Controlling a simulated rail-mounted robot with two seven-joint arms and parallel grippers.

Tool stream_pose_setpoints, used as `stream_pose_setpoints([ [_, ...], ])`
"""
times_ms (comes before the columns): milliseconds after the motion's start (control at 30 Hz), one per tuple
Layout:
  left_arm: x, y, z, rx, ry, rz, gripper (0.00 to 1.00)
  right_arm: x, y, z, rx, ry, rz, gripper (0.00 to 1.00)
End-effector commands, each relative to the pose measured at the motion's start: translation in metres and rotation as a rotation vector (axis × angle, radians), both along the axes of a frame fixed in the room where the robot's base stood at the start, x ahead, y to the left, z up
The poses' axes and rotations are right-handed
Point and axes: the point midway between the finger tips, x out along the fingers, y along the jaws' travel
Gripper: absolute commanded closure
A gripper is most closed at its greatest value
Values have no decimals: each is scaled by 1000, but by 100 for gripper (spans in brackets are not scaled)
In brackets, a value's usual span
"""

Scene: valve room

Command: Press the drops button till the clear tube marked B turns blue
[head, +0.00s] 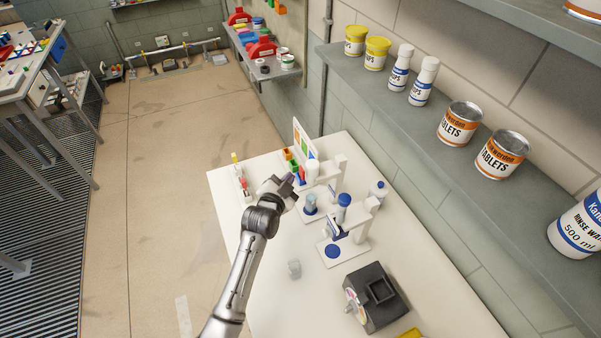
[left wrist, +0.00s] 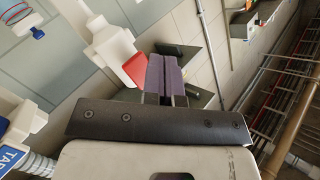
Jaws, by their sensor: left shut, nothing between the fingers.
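My left gripper (head: 291,180) is over the white table, by a white dispenser stand (head: 328,172); its jaws are shut with nothing between them. In the left wrist view the purple-grey fingers (left wrist: 167,75) are side by side, close to a red part (left wrist: 135,69) on a white dispenser (left wrist: 105,42). I cannot tell whether they touch it, or whether it is the drops button. A small tube with a bluish look (head: 310,203) stands just below the gripper in the head view; no letter B is readable on it. My right gripper is not in view.
A second white stand (head: 357,225) with a blue-capped bottle (head: 344,200) is nearer on the table. A colour chart (head: 304,143) stands behind; a shelf (head: 400,108) runs along the wall.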

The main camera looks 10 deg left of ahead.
Motion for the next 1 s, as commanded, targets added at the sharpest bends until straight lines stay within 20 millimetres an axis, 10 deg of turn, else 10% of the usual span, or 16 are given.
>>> stream_pose_setpoints([
  [1000, 5, -7, 0, 0, 0, 0, 100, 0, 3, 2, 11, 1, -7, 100],
])
